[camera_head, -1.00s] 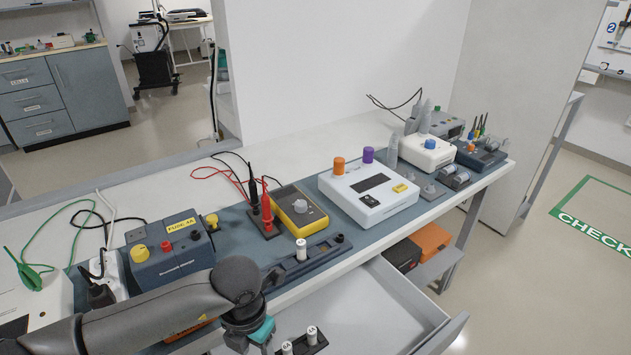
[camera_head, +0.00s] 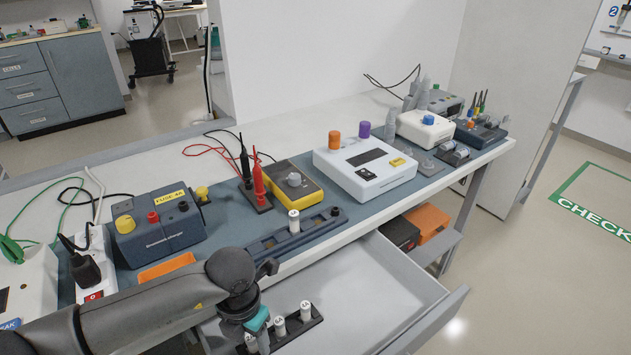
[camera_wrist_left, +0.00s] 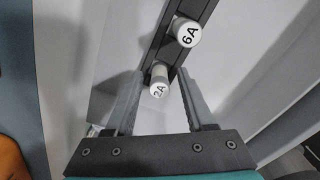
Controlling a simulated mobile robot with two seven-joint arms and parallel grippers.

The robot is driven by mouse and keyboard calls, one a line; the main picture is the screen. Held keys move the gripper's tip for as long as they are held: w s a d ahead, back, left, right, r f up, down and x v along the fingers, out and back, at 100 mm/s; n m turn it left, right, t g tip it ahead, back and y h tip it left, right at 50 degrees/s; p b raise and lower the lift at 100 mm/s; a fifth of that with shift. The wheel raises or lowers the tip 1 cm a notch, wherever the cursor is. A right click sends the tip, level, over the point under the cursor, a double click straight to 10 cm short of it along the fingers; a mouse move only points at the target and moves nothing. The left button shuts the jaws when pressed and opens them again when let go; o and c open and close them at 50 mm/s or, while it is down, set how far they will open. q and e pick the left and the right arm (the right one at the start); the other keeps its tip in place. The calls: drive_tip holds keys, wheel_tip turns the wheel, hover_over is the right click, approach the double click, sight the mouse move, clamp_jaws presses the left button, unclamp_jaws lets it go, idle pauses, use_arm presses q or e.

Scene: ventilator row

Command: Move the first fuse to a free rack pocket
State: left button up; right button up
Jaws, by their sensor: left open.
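A dark fuse holder (camera_head: 293,329) lies in the open drawer with white fuses standing upright in it. They are a near fuse (camera_head: 250,342), a middle fuse (camera_head: 279,326) and a far fuse (camera_head: 305,311). The left wrist view shows a 2A fuse (camera_wrist_left: 159,82) and a 6A fuse (camera_wrist_left: 187,36). My left gripper (camera_wrist_left: 159,76) is open, its fingertips on either side of the 2A fuse in the picture; contact is not visible. In the head view it is partly hidden beside the near fuse. The bench rack (camera_head: 262,246) has one upright fuse (camera_head: 294,221) and empty-looking pockets.
The open drawer (camera_head: 385,290) has bare floor right of the holder. On the bench stand a blue charger box (camera_head: 158,226), a yellow meter (camera_head: 294,182), red and black probes (camera_head: 259,180) and a white device (camera_head: 365,172). An orange bin (camera_head: 430,222) sits below.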

use_arm(q)
drive_tip(key=shift+f, duration=0.15)
idle(0.6)
clamp_jaws()
idle(1.3)
